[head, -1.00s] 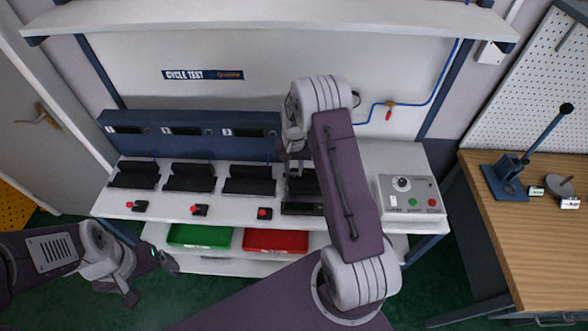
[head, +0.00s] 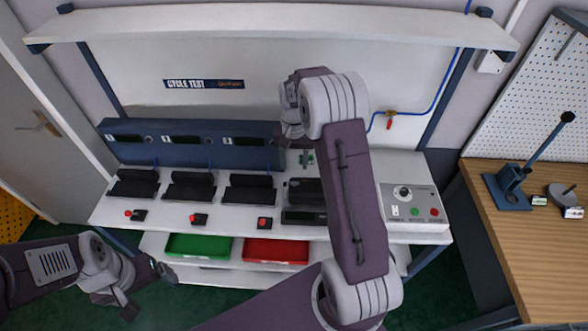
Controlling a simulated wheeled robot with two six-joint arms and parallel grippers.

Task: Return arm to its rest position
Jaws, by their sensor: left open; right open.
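My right arm (head: 352,200) rises over the right half of the white bench, its wrist (head: 333,103) in front of the back panel. My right gripper (head: 292,133) is partly hidden by the wrist, above the bench near the end of the blue display housing. It is open, and I see nothing held in it. My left gripper (head: 149,290) is open and empty at lower left, in front of the bench's lower shelf.
The bench (head: 340,233) carries several black cradles (head: 190,187), red buttons (head: 199,219), a blue display housing (head: 195,150) and a grey control box (head: 413,208). Green (head: 199,246) and red (head: 276,251) trays sit below. A wooden table (head: 530,250) with a blue lever press (head: 512,188) stands right.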

